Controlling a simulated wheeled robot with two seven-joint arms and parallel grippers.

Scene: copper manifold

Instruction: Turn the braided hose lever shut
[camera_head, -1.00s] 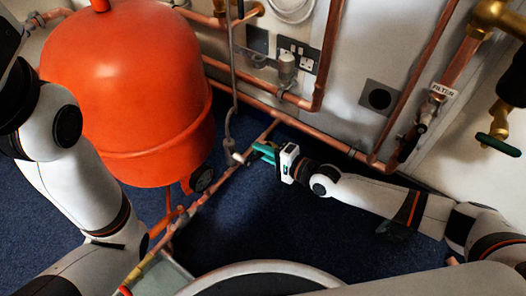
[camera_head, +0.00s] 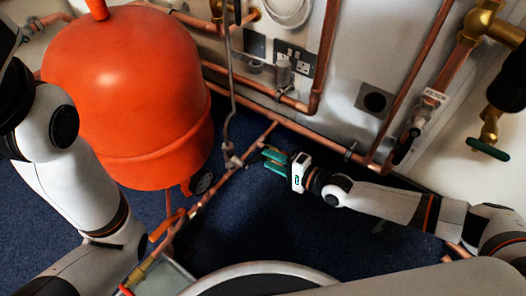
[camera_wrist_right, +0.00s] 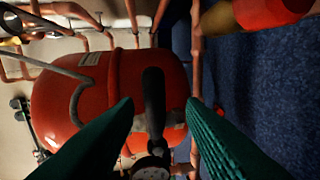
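The grey braided hose (camera_head: 231,95) hangs down the wall and meets a small valve (camera_head: 234,161) on the copper pipe right of the red tank. In the right wrist view a black lever (camera_wrist_right: 154,95) points away from a round metal fitting (camera_wrist_right: 150,172); the hose (camera_wrist_right: 50,68) curves at its left. My right gripper (camera_head: 267,160) is open, just right of the valve. Its green fingers (camera_wrist_right: 160,108) stand either side of the lever in the wrist view, with visible gaps; depth is unclear. My left arm (camera_head: 85,180) shows, but its gripper is not in view.
The large red tank (camera_head: 130,90) stands left of the valve. Copper pipes (camera_head: 280,118) run along the wall behind my right gripper, and another slants down (camera_head: 205,200) to the floor. Blue carpet (camera_head: 270,225) is clear in front. Sockets (camera_head: 295,58) are on the wall.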

